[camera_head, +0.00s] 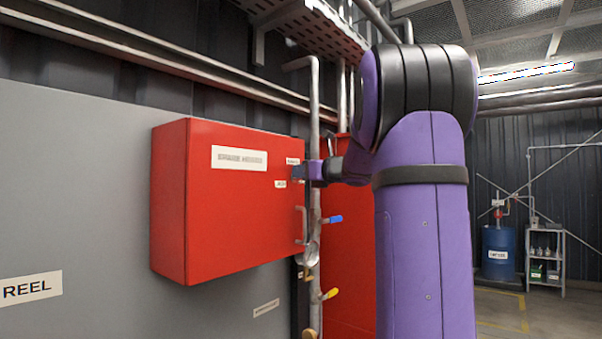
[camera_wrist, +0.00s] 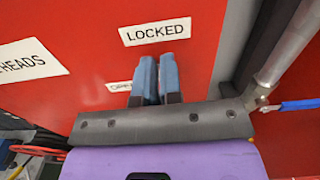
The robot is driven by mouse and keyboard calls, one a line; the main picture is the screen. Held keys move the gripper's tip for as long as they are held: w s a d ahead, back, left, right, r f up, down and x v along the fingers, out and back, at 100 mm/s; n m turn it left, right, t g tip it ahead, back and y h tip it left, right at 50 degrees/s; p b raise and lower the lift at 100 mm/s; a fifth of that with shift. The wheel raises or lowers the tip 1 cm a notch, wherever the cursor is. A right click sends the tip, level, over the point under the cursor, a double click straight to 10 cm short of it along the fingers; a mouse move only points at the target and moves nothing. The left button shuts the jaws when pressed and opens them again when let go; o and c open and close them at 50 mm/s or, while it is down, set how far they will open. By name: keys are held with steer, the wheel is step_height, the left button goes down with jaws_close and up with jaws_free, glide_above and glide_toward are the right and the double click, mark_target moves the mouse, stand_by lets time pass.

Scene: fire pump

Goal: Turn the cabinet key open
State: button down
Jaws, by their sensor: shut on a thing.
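The red cabinet (camera_head: 235,205) hangs on the grey wall panel with its door closed. Its front also fills much of the wrist view (camera_wrist: 75,90). My gripper (camera_wrist: 154,65) is at the upper right of the cabinet front, with its blue-grey fingers close together between a "LOCKED" label (camera_wrist: 155,34) and a partly covered lower label (camera_wrist: 119,86). In the head view my gripper (camera_head: 298,172) touches or nearly touches the cabinet's right edge. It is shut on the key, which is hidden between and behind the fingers. A grey door handle (camera_head: 302,225) sits below my gripper.
A vertical pipe (camera_head: 315,110) runs just right of the cabinet. Valves with a blue lever (camera_head: 333,219) and a yellow lever (camera_head: 330,294) stick out there. A blue drum (camera_head: 498,252) and a shelf (camera_head: 544,262) stand far right, with open floor before them.

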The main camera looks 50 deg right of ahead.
steer(key=n, duration=0.3)
steer(key=a+n, duration=0.1)
steer(key=n, duration=0.4)
steer(key=shift+a+f+n, duration=0.15)
steer(key=shift+f+n, duration=0.1)
steer(key=shift+n, duration=0.05)
steer(key=n, duration=0.4)
steer(key=shift+a+f+n, duration=0.15)
steer(key=shift+f+n, duration=0.35)
steer(key=shift+n, duration=0.9)
steer(key=shift+f+n, duration=0.15)
steer(key=shift+n, duration=0.95)
steer(key=c, duration=1.3)
jaws_free()
